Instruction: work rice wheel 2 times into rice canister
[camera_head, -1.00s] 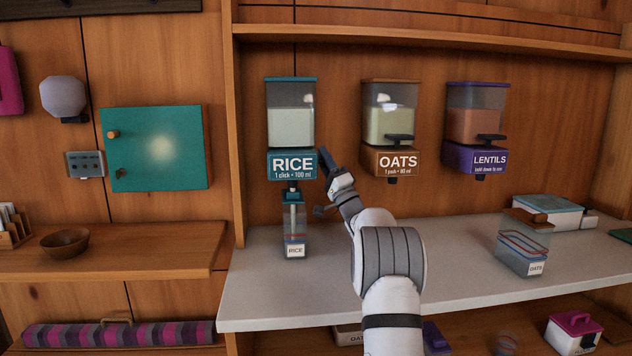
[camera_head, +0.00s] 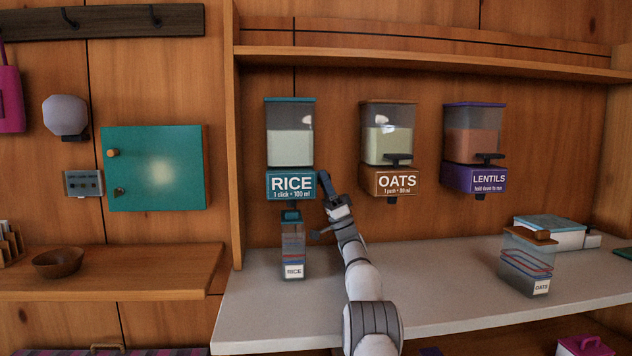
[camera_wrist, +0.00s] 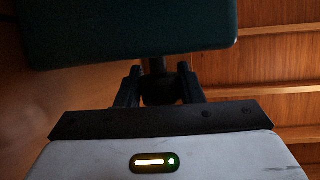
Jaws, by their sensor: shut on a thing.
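The rice dispenser (camera_head: 290,185) hangs on the back wall, a clear hopper of pale grain over a teal base reading "RICE, 1 click = 100 ml". Its rice wheel (camera_head: 325,184) shows as a dark blue piece on the base's right side. The clear rice canister (camera_head: 293,250), labelled RICE, stands upright on the counter below the spout; its fill is hard to tell. My gripper (camera_head: 334,204) is at the wheel. In the wrist view, its fingers (camera_wrist: 158,88) are shut on the dark wheel hub, below the dispenser's dark underside (camera_wrist: 125,30).
The oats dispenser (camera_head: 390,180) and lentils dispenser (camera_head: 474,178) hang to the right. An oats canister (camera_head: 527,262) and a teal-lidded box (camera_head: 555,232) stand on the right of the grey counter (camera_head: 440,290). A wooden upright (camera_head: 236,140) is at the left.

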